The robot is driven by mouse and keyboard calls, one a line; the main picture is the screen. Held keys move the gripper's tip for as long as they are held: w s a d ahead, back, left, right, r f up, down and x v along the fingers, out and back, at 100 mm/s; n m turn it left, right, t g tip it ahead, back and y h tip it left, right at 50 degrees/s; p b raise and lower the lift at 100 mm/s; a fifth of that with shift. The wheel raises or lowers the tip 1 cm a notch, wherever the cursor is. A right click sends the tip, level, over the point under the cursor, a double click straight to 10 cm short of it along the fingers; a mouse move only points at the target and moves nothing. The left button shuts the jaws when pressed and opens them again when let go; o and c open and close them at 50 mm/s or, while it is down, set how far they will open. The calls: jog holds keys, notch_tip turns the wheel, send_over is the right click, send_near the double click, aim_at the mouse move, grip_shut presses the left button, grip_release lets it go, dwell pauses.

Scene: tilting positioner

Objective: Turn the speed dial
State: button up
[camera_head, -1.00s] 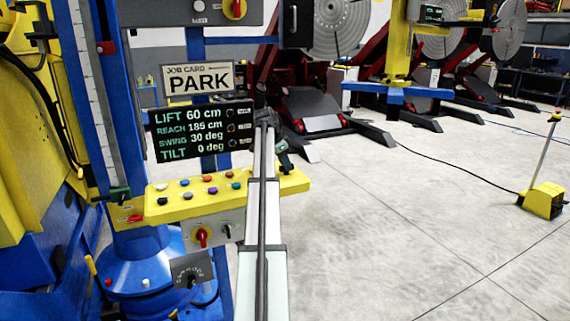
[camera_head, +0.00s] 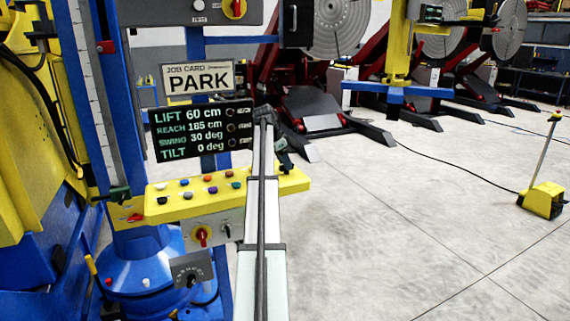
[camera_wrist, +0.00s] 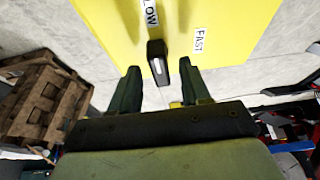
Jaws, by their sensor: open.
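The speed dial (camera_wrist: 157,62) is a black knob with a white mark, on a yellow panel (camera_wrist: 210,20) in the wrist view. A label reading FAST is to its right, and a partly cut-off label ending in LOW is above it. My gripper (camera_wrist: 161,84) is open, with one dark green finger on each side of the knob's lower end. I cannot tell whether either finger touches it. In the head view my gripper (camera_head: 284,158) is over the right end of the yellow button panel (camera_head: 170,211); I cannot make out the dial there.
The button panel carries several coloured buttons left of my arm. A display (camera_head: 200,131) reads LIFT 60 cm, REACH 185 cm, SWING 30 deg, TILT 0 deg. A job card (camera_head: 198,78) reads PARK. A yellow pedal box (camera_head: 543,201) stands right; floor between is mostly clear.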

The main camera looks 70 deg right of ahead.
jog(key=v, duration=1.3)
jog(key=shift+f, duration=0.2)
